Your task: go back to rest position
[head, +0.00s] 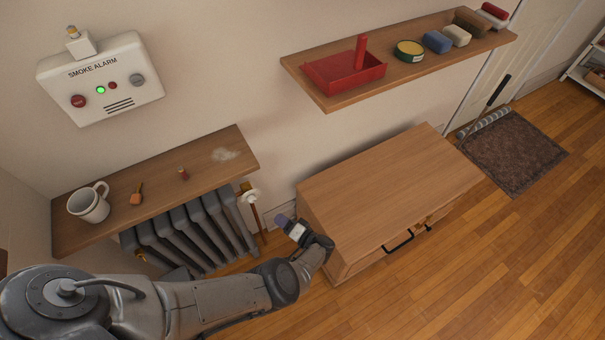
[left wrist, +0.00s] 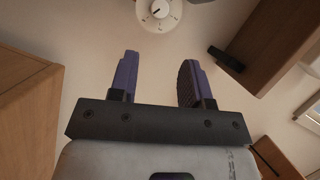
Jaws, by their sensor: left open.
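My left gripper (head: 283,222) is in the head view, at the end of my arm coming in from the lower left. It is in the air between the radiator and the wooden cabinet (head: 395,185), near the cabinet's left end. In the left wrist view its two purple fingers (left wrist: 157,78) stand apart with nothing between them. My right gripper is in neither view.
A radiator (head: 190,237) with a white valve knob (head: 251,195) is left of my gripper. Above it, a wooden shelf (head: 110,232) bears a white mug (head: 89,204). A wall shelf (head: 345,98) holds a red tray (head: 343,72). Open floor (head: 500,260) lies right.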

